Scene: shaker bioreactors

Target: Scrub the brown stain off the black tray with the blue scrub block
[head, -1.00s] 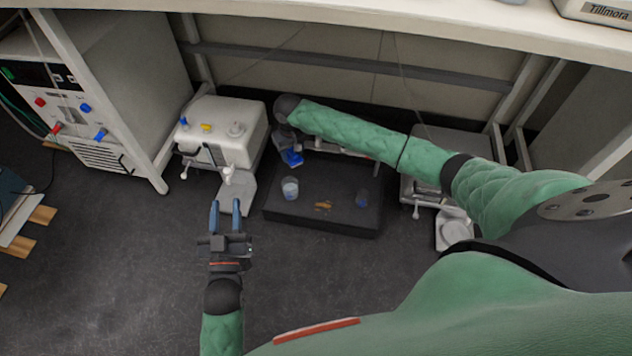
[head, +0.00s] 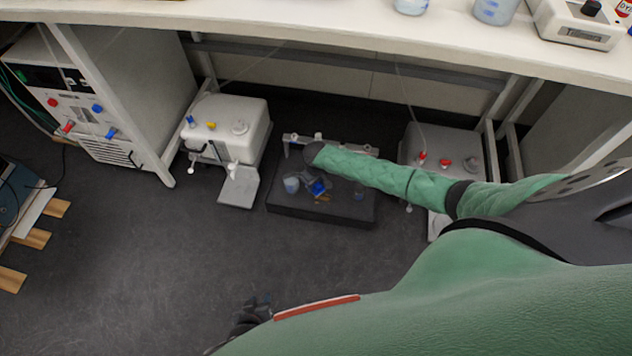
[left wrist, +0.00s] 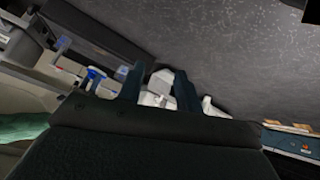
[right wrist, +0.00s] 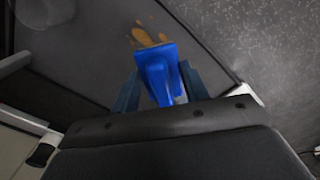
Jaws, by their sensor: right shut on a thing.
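The black tray (head: 345,212) lies on the floor under the bench, with the brown stain (head: 323,198) near its middle. My right gripper (head: 312,184) is over the tray, shut on the blue scrub block (head: 318,188). In the right wrist view the block (right wrist: 158,72) sits between both fingers, and the stain (right wrist: 146,36) shows just beyond its far edge, partly covered by it. I cannot tell whether the block touches the tray. My left gripper (head: 256,302) is low at the bottom of the head view, partly hidden by my body. Its fingers (left wrist: 158,86) are apart and empty.
White machines stand left (head: 228,125) and right (head: 440,148) of the tray. The bench edge (head: 330,30) overhangs behind. The floor in front is clear.

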